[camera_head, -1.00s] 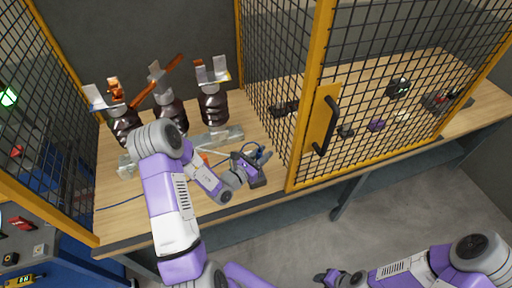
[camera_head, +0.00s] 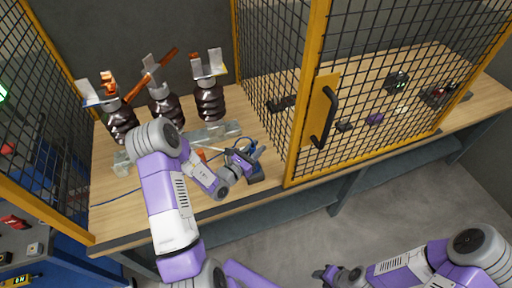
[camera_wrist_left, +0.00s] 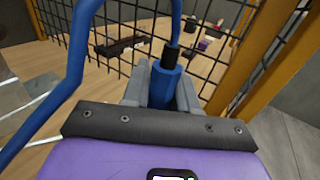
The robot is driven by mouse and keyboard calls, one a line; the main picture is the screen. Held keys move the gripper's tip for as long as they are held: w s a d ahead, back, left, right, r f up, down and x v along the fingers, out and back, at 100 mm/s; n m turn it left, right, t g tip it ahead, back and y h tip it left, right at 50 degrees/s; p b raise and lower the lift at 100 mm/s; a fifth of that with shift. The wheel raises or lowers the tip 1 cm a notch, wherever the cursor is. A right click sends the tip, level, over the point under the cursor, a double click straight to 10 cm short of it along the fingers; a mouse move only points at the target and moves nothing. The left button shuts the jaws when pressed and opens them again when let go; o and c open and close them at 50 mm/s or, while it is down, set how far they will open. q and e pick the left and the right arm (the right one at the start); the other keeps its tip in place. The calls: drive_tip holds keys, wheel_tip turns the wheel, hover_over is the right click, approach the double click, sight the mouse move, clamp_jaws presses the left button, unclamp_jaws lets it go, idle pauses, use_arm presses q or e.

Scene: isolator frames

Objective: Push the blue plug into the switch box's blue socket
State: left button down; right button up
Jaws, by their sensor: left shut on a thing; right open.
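My left gripper (camera_head: 258,158) is over the wooden table near its front edge, left of the yellow fence post. In the left wrist view its grey fingers (camera_wrist_left: 161,92) are shut on the blue plug (camera_wrist_left: 164,84), which has a black collar and a blue cable (camera_wrist_left: 177,22) running up from it. In the head view the plug is too small and covered to make out clearly. My right gripper (camera_head: 326,272) is open, low at the bottom over the floor, away from the table. I cannot make out the switch box or its blue socket with certainty.
Brown ribbed insulators (camera_head: 209,100) with metal tops stand on the table at the back left. A mesh fence with a yellow frame and black door handle (camera_head: 328,118) closes off the right side. A blue cabinet (camera_head: 66,262) with a red switch (camera_head: 14,222) is at lower left.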

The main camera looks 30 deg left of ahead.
use_arm(q)
drive_tip(key=shift+f+b, duration=0.8)
drive_tip(key=shift+f, duration=0.65)
idle(0.7)
drive_tip(key=shift+f+b, duration=0.75)
drive_tip(key=shift+f, duration=0.75)
drive_tip(key=c, duration=0.8)
unclamp_jaws()
drive_tip(key=s, duration=0.2)
drive_tip(key=s+a, duration=0.1)
drive_tip(key=s, duration=0.2)
drive_tip(key=s+p, duration=0.1)
drive_tip(key=s, duration=0.1)
drive_tip(key=shift+s+a, duration=0.15)
drive_tip(key=shift+s, duration=0.1)
